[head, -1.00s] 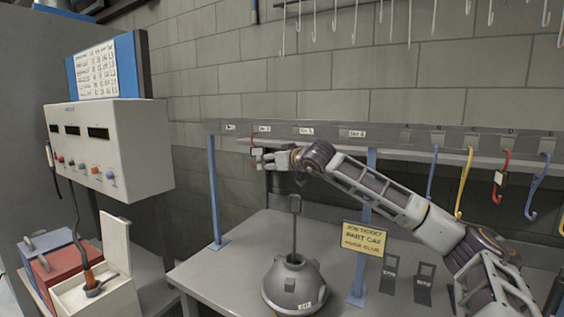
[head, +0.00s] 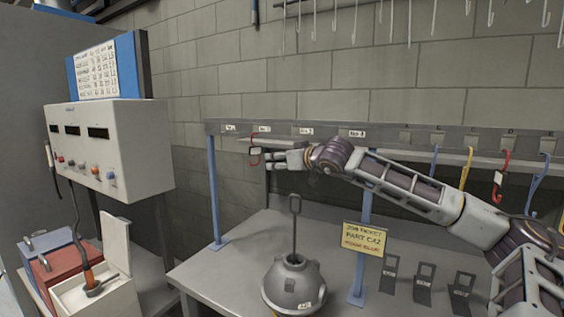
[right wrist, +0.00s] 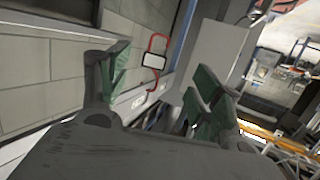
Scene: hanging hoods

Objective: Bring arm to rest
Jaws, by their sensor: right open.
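My right arm reaches in from the right in the head view. Its gripper (head: 286,159) is open and empty, just right of a red hook (head: 255,146) that hangs from the rail (head: 390,138). In the right wrist view the green-padded fingers (right wrist: 160,85) are spread apart. The red hook with its white tag (right wrist: 154,60) shows beyond them, apart from the fingers. My left gripper is not in view.
A grey domed hood (head: 294,287) with an upright loop stands on the bench, below my right gripper. A yellow job ticket (head: 365,239) and a blue post stand to its right. More coloured hooks hang at right. A control box (head: 110,150) stands at left.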

